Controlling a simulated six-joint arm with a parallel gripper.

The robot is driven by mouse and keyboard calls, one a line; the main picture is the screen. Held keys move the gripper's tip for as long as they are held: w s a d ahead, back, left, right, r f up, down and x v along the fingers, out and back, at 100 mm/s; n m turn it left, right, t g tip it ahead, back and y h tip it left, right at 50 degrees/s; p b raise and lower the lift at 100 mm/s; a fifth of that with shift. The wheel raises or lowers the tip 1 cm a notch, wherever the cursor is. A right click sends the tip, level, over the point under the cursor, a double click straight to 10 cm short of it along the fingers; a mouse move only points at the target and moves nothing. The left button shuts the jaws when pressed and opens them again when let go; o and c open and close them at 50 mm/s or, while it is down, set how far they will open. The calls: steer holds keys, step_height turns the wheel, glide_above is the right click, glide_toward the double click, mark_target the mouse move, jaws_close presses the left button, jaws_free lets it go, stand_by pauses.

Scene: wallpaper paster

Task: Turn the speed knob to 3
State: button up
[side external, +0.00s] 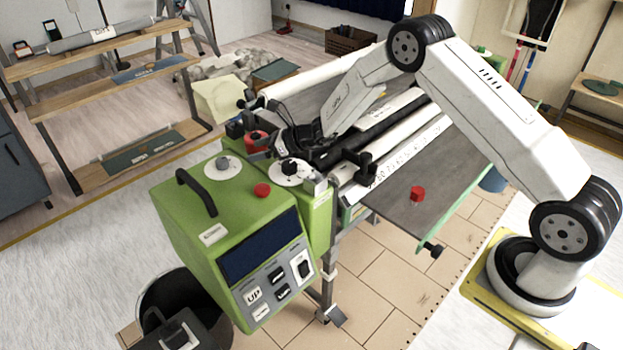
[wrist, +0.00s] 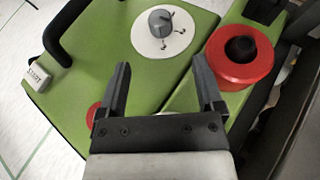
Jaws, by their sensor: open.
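A grey knob on a white round dial sits on top of the green machine (side external: 190,205); this grey knob (side external: 223,163) also shows at the top of the wrist view (wrist: 160,22). A black knob (side external: 291,167) on another white dial stands to its right in the side view; in the wrist view the gripper seems to hide it. No dial lettering is readable enough to tell which is the speed knob or its setting. My gripper (wrist: 161,65) is open and empty above the machine top, its fingers pointing toward the grey knob, apart from it.
A red disc with a black hub (wrist: 240,57) lies right of the fingers. A red button (side external: 262,190), a black handle (side external: 196,190) and a START label (wrist: 38,78) are on the machine top. Rollers and a grey table (side external: 430,200) lie to the right.

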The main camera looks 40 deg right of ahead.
mark_target(221, 160)
steer(key=shift+x, duration=5.75)
jaws_close()
steer(key=shift+w+a+r+m+t+h, duration=0.1)
steer(key=shift+m+t+h, duration=0.45)
steer(key=shift+m+h, duration=0.45)
steer(key=shift+r+m+t+h, duration=0.1)
steer(key=shift+m+t+h, duration=0.45)
steer(key=shift+m+h, duration=0.75)
steer(key=shift+h, duration=0.1)
